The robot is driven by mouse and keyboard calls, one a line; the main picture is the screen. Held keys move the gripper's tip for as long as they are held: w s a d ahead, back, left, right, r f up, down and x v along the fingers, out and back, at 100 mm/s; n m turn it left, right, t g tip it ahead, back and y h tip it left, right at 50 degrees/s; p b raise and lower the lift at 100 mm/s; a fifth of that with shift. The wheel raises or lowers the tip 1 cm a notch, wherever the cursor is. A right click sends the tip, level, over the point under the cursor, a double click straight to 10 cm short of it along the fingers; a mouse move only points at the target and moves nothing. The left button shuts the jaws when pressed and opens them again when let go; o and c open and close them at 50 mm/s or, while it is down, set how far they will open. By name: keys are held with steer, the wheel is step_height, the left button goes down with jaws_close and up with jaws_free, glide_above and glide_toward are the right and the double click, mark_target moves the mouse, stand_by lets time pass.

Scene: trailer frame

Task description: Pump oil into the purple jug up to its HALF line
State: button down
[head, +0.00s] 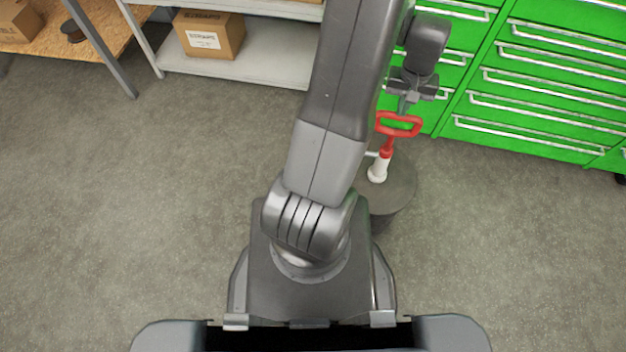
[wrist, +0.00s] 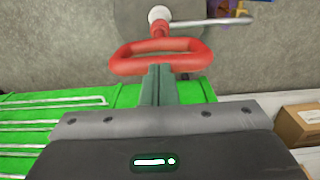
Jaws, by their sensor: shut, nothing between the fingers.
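The oil pump stands on a dark drum (head: 401,193), with a white body (head: 377,172), a pale spout and a red loop handle (head: 398,131). A length of red shaft shows between handle and body. My gripper (head: 404,108) is shut and empty, just above the handle. In the wrist view its fingertips (wrist: 160,68) overlap the near bar of the red handle (wrist: 195,47); I cannot tell whether they touch. The spout (wrist: 215,22) points right there. A purple piece (wrist: 233,4), perhaps the jug, is cut off at the top edge; its line and oil level are hidden.
Green drawer cabinets (head: 540,85) stand behind the drum at right. A grey shelf (head: 235,68) with a cardboard box (head: 208,35) stands at the back left, beside a wooden bench (head: 75,47). My arm hides the floor left of the drum. The left floor is clear.

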step_height(320, 180, up, 11)
steer(key=p, duration=0.8)
steer(key=shift+p, duration=0.35)
steer(key=shift+f+b, duration=1.3)
steer(key=shift+f, duration=0.4)
stand_by(0.7)
steer(key=shift+r+p, duration=1.25)
steer(key=shift+r, duration=0.45)
steer(key=shift+r, duration=0.1)
step_height(320, 180, up, 5)
steer(key=p, duration=0.4)
